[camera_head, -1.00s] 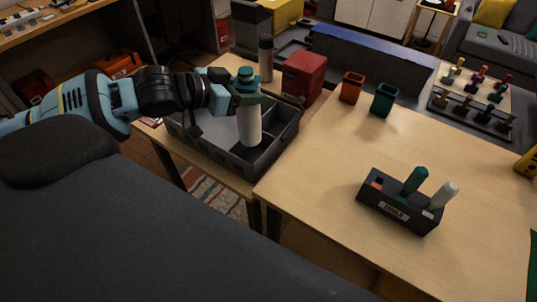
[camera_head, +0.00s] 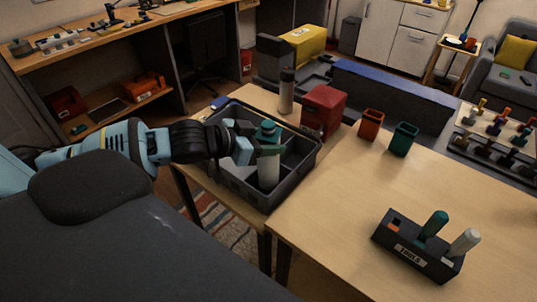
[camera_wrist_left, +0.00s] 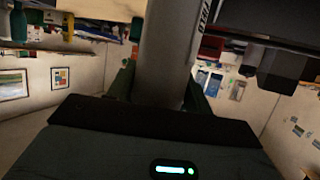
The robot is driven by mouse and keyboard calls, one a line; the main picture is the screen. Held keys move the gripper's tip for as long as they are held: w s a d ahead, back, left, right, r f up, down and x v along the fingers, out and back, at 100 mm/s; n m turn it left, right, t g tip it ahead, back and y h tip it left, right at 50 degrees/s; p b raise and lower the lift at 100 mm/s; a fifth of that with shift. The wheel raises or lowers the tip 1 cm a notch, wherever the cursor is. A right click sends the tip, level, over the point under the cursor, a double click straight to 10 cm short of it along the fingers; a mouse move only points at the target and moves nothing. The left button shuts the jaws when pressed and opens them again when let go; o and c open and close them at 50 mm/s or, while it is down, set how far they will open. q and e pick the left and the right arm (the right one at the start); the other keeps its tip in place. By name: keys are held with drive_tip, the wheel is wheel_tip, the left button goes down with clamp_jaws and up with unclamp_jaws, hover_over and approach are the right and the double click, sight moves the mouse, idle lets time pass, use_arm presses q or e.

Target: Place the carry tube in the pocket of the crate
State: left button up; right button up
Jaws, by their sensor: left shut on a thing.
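The carry tube (camera_head: 268,170) is a pale grey cylinder with a teal cap, roughly upright. My left gripper (camera_head: 268,150) is shut on it just below the cap. The dark grey crate (camera_head: 238,184) stands on the light wood table, with dividers inside. The tube's lower part is down inside the crate, toward its near right side. I cannot tell whether its bottom rests in a pocket. In the left wrist view the tube (camera_wrist_left: 168,50) stands between the dark green fingers. My right gripper is not in view.

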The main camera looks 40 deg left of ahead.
use_arm(q)
wheel_tip(320, 180, down, 4)
drive_tip(key=shift+f, duration=0.3)
drive_tip(key=o, duration=1.3)
drive_tip(key=shift+f, duration=0.1)
